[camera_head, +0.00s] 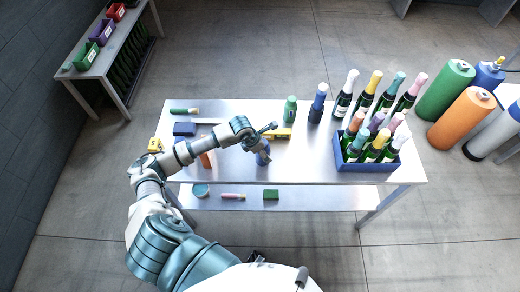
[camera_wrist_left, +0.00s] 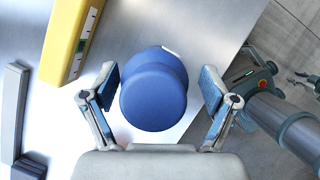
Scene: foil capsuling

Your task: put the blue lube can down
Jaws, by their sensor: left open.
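The blue lube can (camera_head: 263,156) is on the metal table (camera_head: 222,170) near its front edge. In the left wrist view the can (camera_wrist_left: 154,92) is seen from its rounded top and looks upright. My left gripper (camera_head: 265,142) is at the can, and in the left wrist view (camera_wrist_left: 160,80) its two fingers are spread on either side of it. A narrow gap shows between the can and each finger. The can's base is mostly hidden. My right gripper is not in view.
A yellow level (camera_wrist_left: 72,40) lies close beside the can. An orange can (camera_head: 205,160) is to the left. A blue crate (camera_head: 365,166) of foil-topped bottles stands right; bare table lies between.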

